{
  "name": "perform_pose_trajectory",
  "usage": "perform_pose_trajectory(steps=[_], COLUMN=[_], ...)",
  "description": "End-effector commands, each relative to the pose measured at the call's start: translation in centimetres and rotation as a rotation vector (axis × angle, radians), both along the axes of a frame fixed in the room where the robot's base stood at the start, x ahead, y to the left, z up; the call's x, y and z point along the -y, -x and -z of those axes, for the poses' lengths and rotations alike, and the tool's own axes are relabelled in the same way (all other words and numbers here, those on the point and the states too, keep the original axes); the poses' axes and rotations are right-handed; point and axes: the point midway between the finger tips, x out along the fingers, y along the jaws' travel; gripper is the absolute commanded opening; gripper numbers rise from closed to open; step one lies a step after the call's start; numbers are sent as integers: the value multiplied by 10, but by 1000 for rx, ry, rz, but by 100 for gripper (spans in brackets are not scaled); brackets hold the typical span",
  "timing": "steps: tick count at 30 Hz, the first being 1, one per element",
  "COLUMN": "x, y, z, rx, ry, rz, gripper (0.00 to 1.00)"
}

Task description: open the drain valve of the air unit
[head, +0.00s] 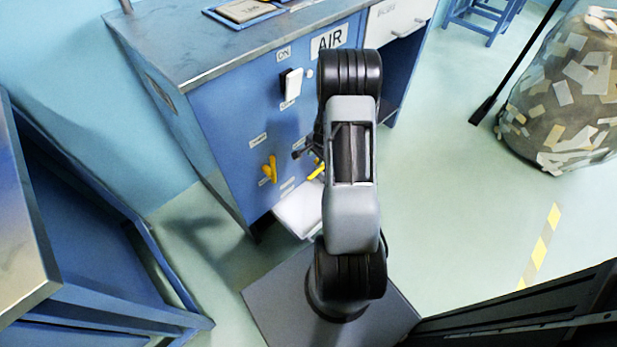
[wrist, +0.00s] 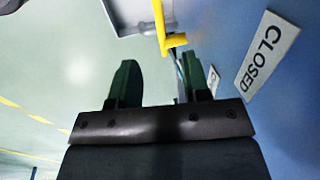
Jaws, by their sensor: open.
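The air unit (head: 235,120) is a blue cabinet with an AIR label, left of my arm in the head view. Two yellow handles show on its front. One handle (head: 270,168) is at the left; the other yellow handle (head: 317,170) is partly hidden by my arm, above a white tray. Their small labels are unreadable there, so I cannot tell which is the drain valve. In the wrist view a yellow lever (wrist: 174,40) lies just beyond my open, empty gripper (wrist: 160,85), nearer the right finger, apparently apart from it. A CLOSED label (wrist: 268,55) is to its right.
The white tray (head: 300,208) sits low in front of the cabinet. A white switch (head: 292,83) is higher on the panel. A blue bench (head: 40,240) stands at the left. A patched sack-like bundle (head: 565,95) is far right, with clear floor before it.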

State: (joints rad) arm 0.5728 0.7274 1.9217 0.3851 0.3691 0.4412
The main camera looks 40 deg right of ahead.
Motion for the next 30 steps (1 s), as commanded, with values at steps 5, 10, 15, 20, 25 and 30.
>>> perform_pose_trajectory(steps=[5,10,15,20,25,30], x=[5,3,2,0,0,-1], y=[0,-6,-12,-18,-22,-24], z=[33,64,96,121,139,148], rx=[-6,-7,-6,-7,-5,-5], ry=[-7,-7,-6,-6,-6,-6], rz=[33,31,29,26,27,27], gripper=[43,43,43,43,43,43])
